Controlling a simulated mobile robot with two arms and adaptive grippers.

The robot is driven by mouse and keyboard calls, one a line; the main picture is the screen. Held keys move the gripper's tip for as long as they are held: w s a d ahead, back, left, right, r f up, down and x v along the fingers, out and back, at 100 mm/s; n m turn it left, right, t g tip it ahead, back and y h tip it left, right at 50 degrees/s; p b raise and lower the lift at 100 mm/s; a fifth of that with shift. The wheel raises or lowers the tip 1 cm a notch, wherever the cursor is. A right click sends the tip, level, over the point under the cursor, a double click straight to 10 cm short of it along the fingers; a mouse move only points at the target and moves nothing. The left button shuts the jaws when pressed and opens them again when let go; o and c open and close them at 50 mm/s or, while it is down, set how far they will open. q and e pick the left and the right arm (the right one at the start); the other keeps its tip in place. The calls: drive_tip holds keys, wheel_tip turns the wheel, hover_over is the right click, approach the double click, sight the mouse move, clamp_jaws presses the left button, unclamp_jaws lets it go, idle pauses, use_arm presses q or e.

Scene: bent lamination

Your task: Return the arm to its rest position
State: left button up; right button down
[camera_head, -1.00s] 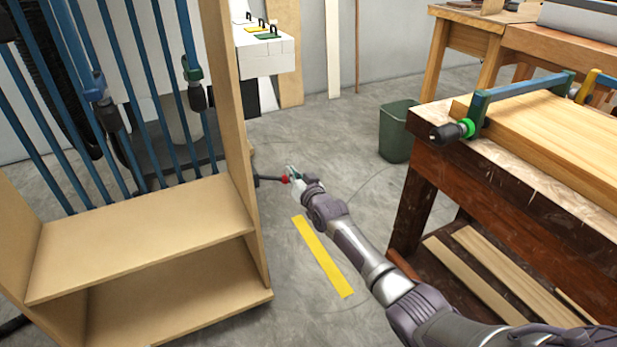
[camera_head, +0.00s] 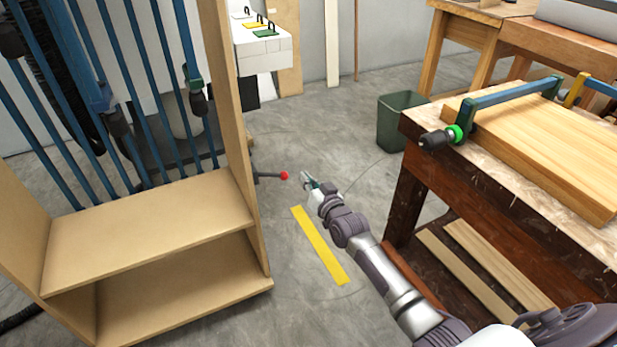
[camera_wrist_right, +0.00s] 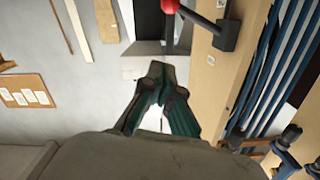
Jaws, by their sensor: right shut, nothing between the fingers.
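My right arm reaches in from the lower right of the head view. My right gripper (camera_head: 308,180) is at its far end, above the grey floor between the wooden rack and the workbench. In the right wrist view my right gripper (camera_wrist_right: 160,72) has its green and grey fingers together, with nothing between them. A red ball (camera_head: 284,175) on a dark lever beside the rack is just left of the gripper in the head view and apart from it. The red ball also shows at the top of the right wrist view (camera_wrist_right: 170,5). My left gripper is not in view.
The wooden rack (camera_head: 150,240) with several blue bar clamps stands at left. The workbench (camera_head: 420,170) with a clamped board (camera_head: 550,140) is at right. A green bin (camera_head: 397,125) stands beside it. A yellow floor strip (camera_head: 320,245) lies on clear floor.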

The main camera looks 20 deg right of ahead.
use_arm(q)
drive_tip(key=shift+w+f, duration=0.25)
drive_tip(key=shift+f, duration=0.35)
use_arm(e)
drive_tip(key=shift+s, duration=0.5)
